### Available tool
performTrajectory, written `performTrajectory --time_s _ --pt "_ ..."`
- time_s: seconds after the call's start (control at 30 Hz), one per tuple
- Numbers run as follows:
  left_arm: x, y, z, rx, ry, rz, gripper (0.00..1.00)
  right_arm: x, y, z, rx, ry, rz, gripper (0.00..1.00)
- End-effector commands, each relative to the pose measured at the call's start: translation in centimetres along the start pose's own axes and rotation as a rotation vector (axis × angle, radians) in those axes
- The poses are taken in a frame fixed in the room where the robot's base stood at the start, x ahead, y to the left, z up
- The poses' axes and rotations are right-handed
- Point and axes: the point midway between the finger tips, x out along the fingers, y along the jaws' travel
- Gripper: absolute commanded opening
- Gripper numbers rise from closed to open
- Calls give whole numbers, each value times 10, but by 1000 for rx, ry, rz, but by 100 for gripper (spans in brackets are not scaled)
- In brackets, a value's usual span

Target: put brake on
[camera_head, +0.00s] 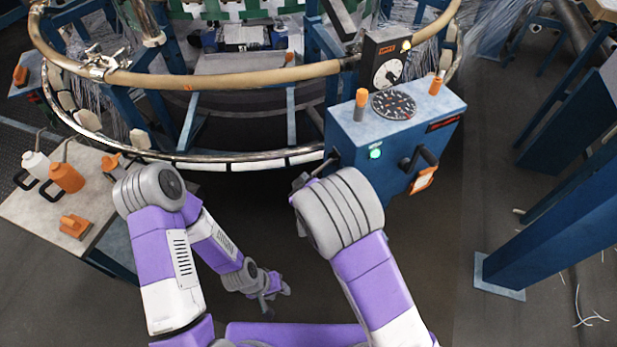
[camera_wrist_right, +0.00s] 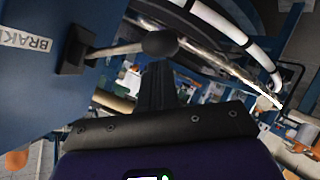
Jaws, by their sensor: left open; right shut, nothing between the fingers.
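The blue control box (camera_head: 395,140) stands at the right of the loom. In the right wrist view, a lever with a metal rod and a dark round knob (camera_wrist_right: 160,44) comes out of a black mount beside a label reading "BRAK" (camera_wrist_right: 25,42). In the head view, the lever (camera_head: 325,166) shows at the box's left side, partly hidden by my right wrist. My right gripper (camera_wrist_right: 157,68) is shut and empty, its fingertips at the knob; I cannot tell whether they touch. My left gripper (camera_head: 277,298) is open and empty, low over the floor.
The box carries a dial (camera_head: 393,105), orange-topped knobs, a green light (camera_head: 375,154) and a black handle (camera_head: 420,158). The loom's ring rail (camera_head: 225,78) lies behind. A side table (camera_head: 30,205) at left holds bottles and an orange item. A blue post (camera_head: 555,230) stands at right.

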Motion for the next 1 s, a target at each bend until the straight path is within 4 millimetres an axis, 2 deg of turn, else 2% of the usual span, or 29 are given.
performTrajectory --time_s 0.77,0.87,1.0 --pt "4 -2 0 0 0 0 43 5 -7 10 1 -8 -10 0" --pt "2 -1 0 0 0 0 43 2 -7 8 1 -7 -10 0" --pt "-6 2 0 0 0 0 43 -14 -4 2 -1 -1 -12 0"
